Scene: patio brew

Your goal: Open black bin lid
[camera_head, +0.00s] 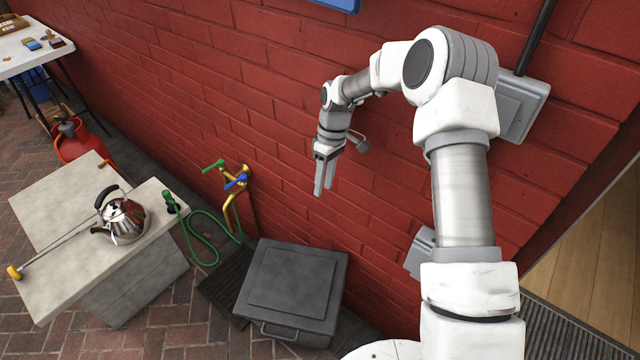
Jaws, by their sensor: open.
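The black bin (325,315) stands on the brick floor against the red wall, at the lower middle of the camera_head view. Its flat dark lid (297,277) lies shut on top. A handle (279,333) sticks out along the front edge. My gripper (323,188) hangs above and behind the lid, close to the wall, with its fingers pointing down. It is open and empty, and apart from the bin. The bin's lower part is mostly hidden.
A pale counter (60,255) at left holds a steel kettle (122,218). A brass tap (236,190) with a green hose (190,235) is on the wall left of the bin. A red gas bottle (75,142) stands behind the counter. A wooden floor (590,270) shows at right.

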